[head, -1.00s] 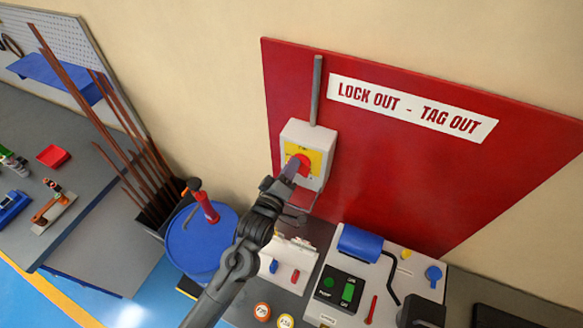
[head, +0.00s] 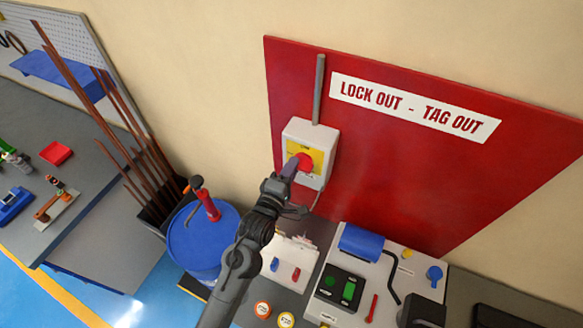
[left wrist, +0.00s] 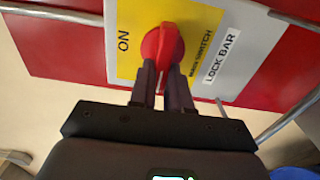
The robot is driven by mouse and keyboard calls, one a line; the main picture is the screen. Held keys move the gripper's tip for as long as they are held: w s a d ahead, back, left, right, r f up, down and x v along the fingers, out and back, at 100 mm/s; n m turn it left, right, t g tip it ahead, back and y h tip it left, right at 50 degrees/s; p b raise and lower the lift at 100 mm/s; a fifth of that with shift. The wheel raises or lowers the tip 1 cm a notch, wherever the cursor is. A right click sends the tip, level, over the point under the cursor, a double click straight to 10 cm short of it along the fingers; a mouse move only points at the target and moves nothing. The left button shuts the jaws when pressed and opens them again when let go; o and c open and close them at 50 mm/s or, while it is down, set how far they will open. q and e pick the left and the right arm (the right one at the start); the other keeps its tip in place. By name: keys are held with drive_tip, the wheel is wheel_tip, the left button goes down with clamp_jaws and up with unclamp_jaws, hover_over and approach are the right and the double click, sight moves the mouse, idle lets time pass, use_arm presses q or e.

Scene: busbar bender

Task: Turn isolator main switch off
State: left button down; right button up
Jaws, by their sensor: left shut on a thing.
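The isolator main switch is a light grey box (head: 322,136) on the red lock-out board, with a yellow plate and a red rotary knob (head: 305,162). In the left wrist view the red knob (left wrist: 162,46) fills the space ahead of my fingers, with "ON" on the plate (left wrist: 124,42) to its left. My left gripper (head: 290,168) reaches up to the knob. In the left wrist view its two dark fingers (left wrist: 160,80) are shut on the knob's lower part. The fingertips hide part of the knob. My right gripper is not clearly in view.
A red board (head: 400,170) reads "LOCK OUT - TAG OUT". Below stand a machine with a blue cover (head: 361,242) and buttons, and a blue drum (head: 200,245) with a red-handled tool. Copper bars (head: 85,85) lean at the left. A lock bar label (left wrist: 222,56) sits beside the knob.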

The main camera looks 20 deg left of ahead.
use_arm(q)
drive_tip(key=shift+f, duration=0.1)
drive_tip(key=c, duration=1.1)
unclamp_jaws()
drive_tip(key=shift+s+a+b, duration=0.15)
drive_tip(key=shift+s+b, duration=1.25)
drive_tip(key=shift+s, duration=4)
